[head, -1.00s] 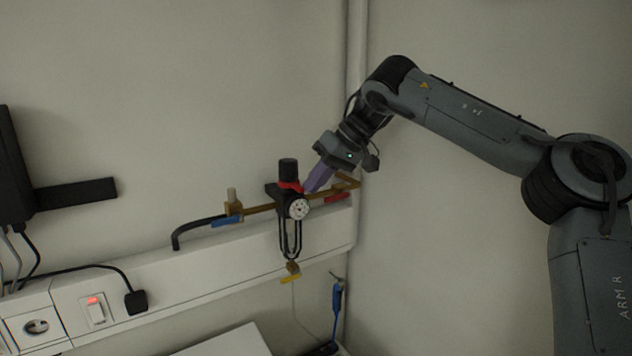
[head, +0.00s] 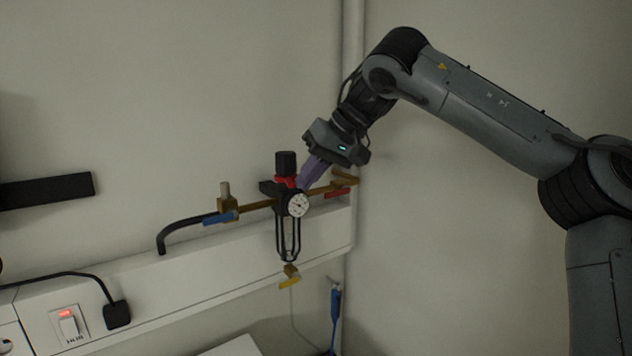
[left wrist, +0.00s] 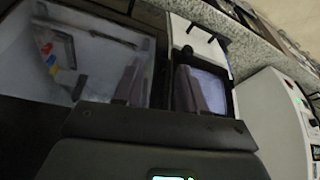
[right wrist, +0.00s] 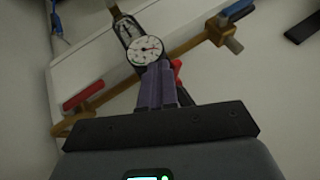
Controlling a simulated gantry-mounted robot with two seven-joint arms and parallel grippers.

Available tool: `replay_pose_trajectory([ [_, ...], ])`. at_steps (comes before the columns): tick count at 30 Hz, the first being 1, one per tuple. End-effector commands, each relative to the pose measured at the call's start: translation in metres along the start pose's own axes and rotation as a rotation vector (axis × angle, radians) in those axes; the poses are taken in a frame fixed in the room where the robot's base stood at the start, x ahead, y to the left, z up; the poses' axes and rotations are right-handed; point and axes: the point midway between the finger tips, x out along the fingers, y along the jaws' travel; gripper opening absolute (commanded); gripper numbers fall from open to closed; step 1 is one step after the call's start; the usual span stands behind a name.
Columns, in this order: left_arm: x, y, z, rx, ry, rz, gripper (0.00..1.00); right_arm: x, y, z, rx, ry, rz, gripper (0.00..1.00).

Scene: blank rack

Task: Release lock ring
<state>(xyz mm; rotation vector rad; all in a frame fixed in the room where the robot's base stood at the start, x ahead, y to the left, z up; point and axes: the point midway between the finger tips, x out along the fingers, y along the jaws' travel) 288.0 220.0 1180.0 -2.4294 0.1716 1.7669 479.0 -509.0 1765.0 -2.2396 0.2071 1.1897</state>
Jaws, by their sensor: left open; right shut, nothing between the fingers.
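The regulator stands on a brass pipe (head: 258,206) at the wall. The lock ring, a red collar (head: 286,181), sits under its black knob (head: 285,162); a white gauge (head: 297,204) faces out below. My right gripper (head: 302,185) is shut and empty, its purple fingers pointing down-left at the ring's right side. In the right wrist view, the fingers hide most of the red ring (right wrist: 177,68), beside the gauge (right wrist: 146,49); I cannot tell if they touch. My left gripper (left wrist: 160,68) is open and empty, and shows only in the left wrist view.
Blue valve handle (head: 220,218) and red handle (head: 337,193) flank the regulator. A yellow handle (head: 290,283) hangs below. White trunking (head: 190,277) runs under the pipe, with a lit switch (head: 69,322) at left. The left wrist view shows a framed panel (left wrist: 85,55) and grey-white box (left wrist: 280,120).

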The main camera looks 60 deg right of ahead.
Motion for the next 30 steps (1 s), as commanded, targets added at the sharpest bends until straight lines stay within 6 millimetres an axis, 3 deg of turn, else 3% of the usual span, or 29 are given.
replay_pose_trajectory([
  [17, -0.004, 0.002, -0.002, -0.009, 0.002, 0.007, 0.4, 0.012, -0.027, 0.003, -0.004, -0.004, -0.002, 0.0],
  [30, -0.007, 0.002, -0.003, -0.011, 0.002, 0.009, 0.4, 0.011, -0.024, 0.001, -0.002, -0.003, -0.002, 0.0],
])
